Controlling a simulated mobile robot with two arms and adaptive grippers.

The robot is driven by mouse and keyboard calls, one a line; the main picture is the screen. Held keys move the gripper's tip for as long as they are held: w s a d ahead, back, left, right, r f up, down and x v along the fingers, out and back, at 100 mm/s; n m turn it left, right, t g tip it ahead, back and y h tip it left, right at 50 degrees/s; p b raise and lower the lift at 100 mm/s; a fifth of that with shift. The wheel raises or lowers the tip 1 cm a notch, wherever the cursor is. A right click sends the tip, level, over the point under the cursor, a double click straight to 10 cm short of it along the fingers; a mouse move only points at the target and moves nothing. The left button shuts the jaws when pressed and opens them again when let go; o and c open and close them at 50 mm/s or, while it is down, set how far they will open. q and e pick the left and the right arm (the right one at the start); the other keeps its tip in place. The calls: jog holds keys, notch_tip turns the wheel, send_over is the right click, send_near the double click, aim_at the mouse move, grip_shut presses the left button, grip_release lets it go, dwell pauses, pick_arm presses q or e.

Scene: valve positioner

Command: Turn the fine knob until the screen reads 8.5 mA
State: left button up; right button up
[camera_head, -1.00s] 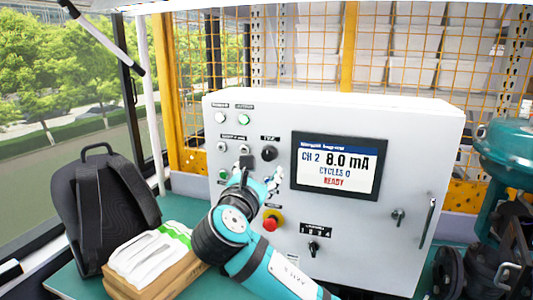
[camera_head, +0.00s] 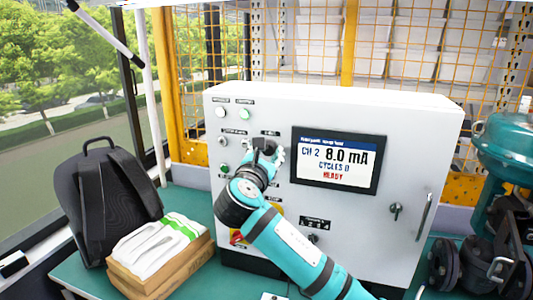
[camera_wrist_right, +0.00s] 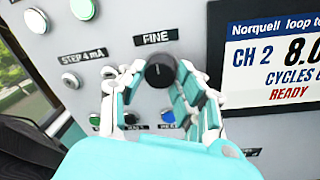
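The fine knob (camera_wrist_right: 160,72) is a round black knob under the FINE label on the white control panel (camera_head: 400,130). In the right wrist view it stands between the fingertips of my right gripper (camera_wrist_right: 161,74). The fingers are spread to either side of it, with what look like small gaps; contact is not clear. In the head view my right gripper (camera_head: 266,152) covers the knob area. The screen (camera_head: 338,160) right of it reads CH 2, 8.0 mA, CYCLES 0, READY. My left gripper is not in view.
Lit buttons (camera_head: 245,114) and a STEP 4 mA button (camera_wrist_right: 72,80) sit left of the knob. Blue and green buttons (camera_wrist_right: 168,117) lie below it. A red and yellow emergency stop (camera_head: 236,237) is partly behind my arm. A backpack (camera_head: 105,205) and box (camera_head: 165,262) stand left.

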grip_shut()
jog(key=shift+f+m+b, duration=0.2)
jog(key=shift+m+b, duration=0.45)
jog(key=shift+m, duration=0.55)
jog(key=shift+r+m, duration=0.15)
jog(key=shift+m, duration=0.65)
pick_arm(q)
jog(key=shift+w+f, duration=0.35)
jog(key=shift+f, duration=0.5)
pick_arm(e)
jog(key=o, duration=0.6)
grip_release()
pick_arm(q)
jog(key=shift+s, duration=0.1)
pick_arm(e)
jog(key=v, duration=1.2)
